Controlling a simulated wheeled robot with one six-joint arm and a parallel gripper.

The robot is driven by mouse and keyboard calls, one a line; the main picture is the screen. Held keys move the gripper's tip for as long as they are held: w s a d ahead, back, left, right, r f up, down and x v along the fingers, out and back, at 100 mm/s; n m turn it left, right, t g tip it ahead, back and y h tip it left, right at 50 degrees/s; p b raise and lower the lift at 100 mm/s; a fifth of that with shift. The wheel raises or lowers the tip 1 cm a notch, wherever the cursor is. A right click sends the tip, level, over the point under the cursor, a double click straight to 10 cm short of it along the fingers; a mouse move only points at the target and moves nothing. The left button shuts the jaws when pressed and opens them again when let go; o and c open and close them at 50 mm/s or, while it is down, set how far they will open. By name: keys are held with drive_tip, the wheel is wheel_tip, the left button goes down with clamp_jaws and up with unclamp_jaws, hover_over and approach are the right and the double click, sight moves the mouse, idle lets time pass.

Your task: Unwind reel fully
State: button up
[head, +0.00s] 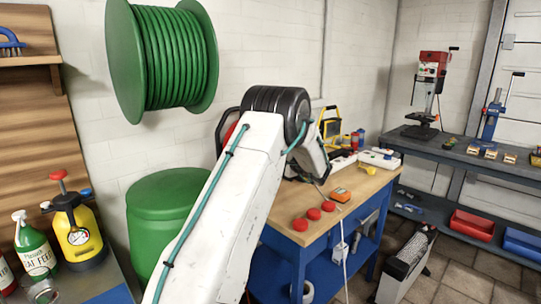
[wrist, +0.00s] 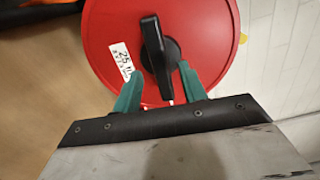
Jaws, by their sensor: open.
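A red cable reel (wrist: 205,35) with a white label marked 25 m fills the upper middle of the wrist view. A black crank handle (wrist: 153,45) stands out from its hub. My gripper (wrist: 160,88) has two teal fingers spread apart. The lower end of the handle reaches between them; I cannot tell whether either finger touches it. In the head view, a red and black edge, apparently the reel (head: 227,133), shows behind my white arm on the workbench (head: 350,203). My arm hides the rest of it and my gripper there.
A large green hose reel (head: 170,58) hangs on the wall above a green drum (head: 160,220). Red discs (head: 314,214), an orange box (head: 341,195) and white power strips (head: 378,159) lie on the workbench. A white cord (head: 346,262) hangs at its front.

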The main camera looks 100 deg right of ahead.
drive_tip(key=v, duration=0.4)
drive_tip(key=shift+w, duration=0.1)
idle(0.5)
